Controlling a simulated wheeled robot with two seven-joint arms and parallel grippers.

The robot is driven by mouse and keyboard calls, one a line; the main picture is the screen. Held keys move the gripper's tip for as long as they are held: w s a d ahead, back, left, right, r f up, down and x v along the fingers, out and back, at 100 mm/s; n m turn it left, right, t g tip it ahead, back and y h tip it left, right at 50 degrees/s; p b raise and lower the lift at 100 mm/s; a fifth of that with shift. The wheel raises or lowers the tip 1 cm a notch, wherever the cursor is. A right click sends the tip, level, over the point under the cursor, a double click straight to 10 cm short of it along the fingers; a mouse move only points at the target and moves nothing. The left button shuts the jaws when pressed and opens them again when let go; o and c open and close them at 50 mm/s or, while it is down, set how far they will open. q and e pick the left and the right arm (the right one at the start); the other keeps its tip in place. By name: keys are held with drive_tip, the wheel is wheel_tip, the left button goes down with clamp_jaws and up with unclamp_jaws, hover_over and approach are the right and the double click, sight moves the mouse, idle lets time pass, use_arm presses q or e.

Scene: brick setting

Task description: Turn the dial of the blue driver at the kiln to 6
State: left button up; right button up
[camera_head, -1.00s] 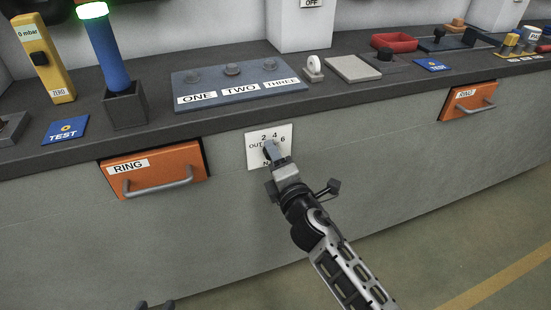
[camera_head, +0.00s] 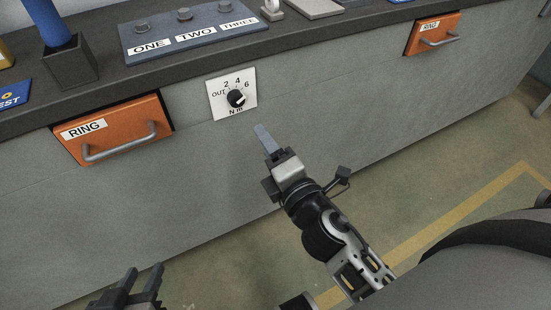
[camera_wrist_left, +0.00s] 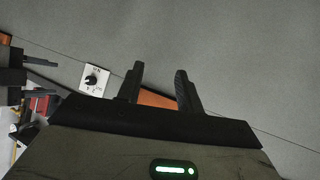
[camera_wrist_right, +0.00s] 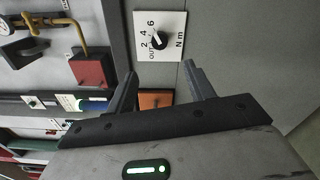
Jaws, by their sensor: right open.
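The dial is a black knob (camera_head: 236,99) on a white plate (camera_head: 250,103) marked OUT, 2, 4, 6 and Nm, on the grey counter front. Its white mark lies on the side towards 4 and 6; I cannot tell the exact setting. The knob also shows in the right wrist view (camera_wrist_right: 159,40) and left wrist view (camera_wrist_left: 91,80). The blue driver (camera_head: 47,20) stands in a dark block, its top out of view. My right gripper (camera_head: 264,138) is open, empty and apart from the dial, below and right of it. My left gripper (camera_head: 138,284) is open and empty, low at left.
An orange RING drawer (camera_head: 115,130) with a grey handle is left of the dial, another (camera_head: 433,34) far right. A blue-grey panel (camera_head: 190,38) marked ONE, TWO, THREE lies on the counter above. Floor space is clear in front.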

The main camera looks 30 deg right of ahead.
use_arm(q)
drive_tip(key=shift+w+d+f+g+b, duration=0.15)
drive_tip(key=shift+f+b, duration=0.05)
drive_tip(key=shift+f, duration=0.4)
drive_tip(key=shift+w+d+f+g+b, duration=0.15)
drive_tip(key=shift+f, duration=0.45)
use_arm(e)
drive_tip(key=s, duration=0.2)
drive_tip(key=shift+s, duration=0.35)
use_arm(q)
drive_tip(key=shift+r, duration=0.1)
wheel_tip(320, 180, up, 10)
drive_tip(key=a+p, duration=0.2)
drive_tip(key=p, duration=1.1)
drive_tip(key=shift+s+f+y, duration=0.25)
drive_tip(key=shift+s+y, duration=0.05)
drive_tip(key=shift+s, duration=0.15)
use_arm(e)
drive_tip(key=s+a+m+g+y, duration=0.1)
drive_tip(key=s+m+g, duration=0.2)
drive_tip(key=m, duration=0.6)
drive_tip(key=s+a+f+m+g+y, duration=0.1)
drive_tip(key=s+m+g, duration=0.3)
drive_tip(key=m, duration=0.6)
drive_tip(key=shift+s+a+f+y, duration=0.2)
drive_tip(key=shift+s+a+y, duration=0.1)
drive_tip(key=shift+s+y, duration=0.1)
